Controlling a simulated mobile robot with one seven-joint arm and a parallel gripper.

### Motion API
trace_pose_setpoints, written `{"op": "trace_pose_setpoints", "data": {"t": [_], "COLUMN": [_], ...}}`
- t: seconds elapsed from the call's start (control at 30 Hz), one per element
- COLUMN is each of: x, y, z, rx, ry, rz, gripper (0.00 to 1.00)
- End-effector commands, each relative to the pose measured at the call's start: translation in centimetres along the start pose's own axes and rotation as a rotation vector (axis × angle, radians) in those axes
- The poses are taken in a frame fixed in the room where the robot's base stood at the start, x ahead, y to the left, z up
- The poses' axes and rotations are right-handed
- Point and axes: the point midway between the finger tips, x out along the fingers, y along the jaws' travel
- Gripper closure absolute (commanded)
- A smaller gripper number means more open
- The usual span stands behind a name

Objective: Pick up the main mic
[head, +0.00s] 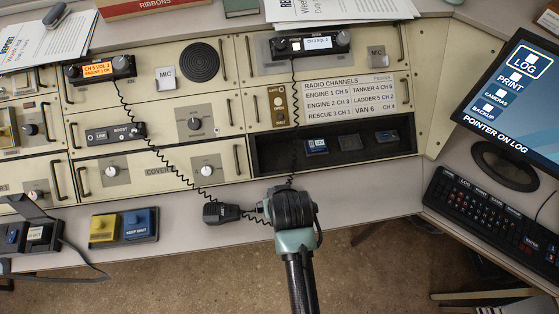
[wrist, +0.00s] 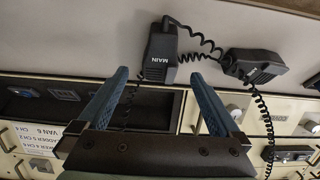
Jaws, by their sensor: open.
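The main mic (wrist: 160,55) is a black hand mic with the word MAIN in white, lying on the pale desk in the wrist view. My gripper (wrist: 160,73) is open, its two blue fingers pointing toward the mic. The lower end of the mic appears between the fingertips, with a gap on each side. I cannot tell how far above the desk the fingers are. In the head view the arm end hides this mic; a coiled cord runs down to it from the right radio (head: 312,44).
A second black mic (head: 220,212) lies just left of my arm end; it also shows in the wrist view (wrist: 255,66) with its coiled cord nearby. A yellow and blue button box (head: 124,228) stands further left. A keyboard (head: 485,208) and a monitor (head: 510,90) are right.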

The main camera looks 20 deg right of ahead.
Motion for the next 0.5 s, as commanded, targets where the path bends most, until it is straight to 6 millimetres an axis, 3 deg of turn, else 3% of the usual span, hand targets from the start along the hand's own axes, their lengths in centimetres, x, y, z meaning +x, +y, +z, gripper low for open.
{"op": "trace_pose_setpoints", "data": {"t": [0.3, 0.5], "x": [3.9, 5.0], "y": [-0.1, -0.1], "z": [0.1, 0.1], "rx": [-0.001, -0.001], "ry": [-0.002, -0.001], "rz": [0.000, 0.000], "gripper": [0.00, 0.00]}}
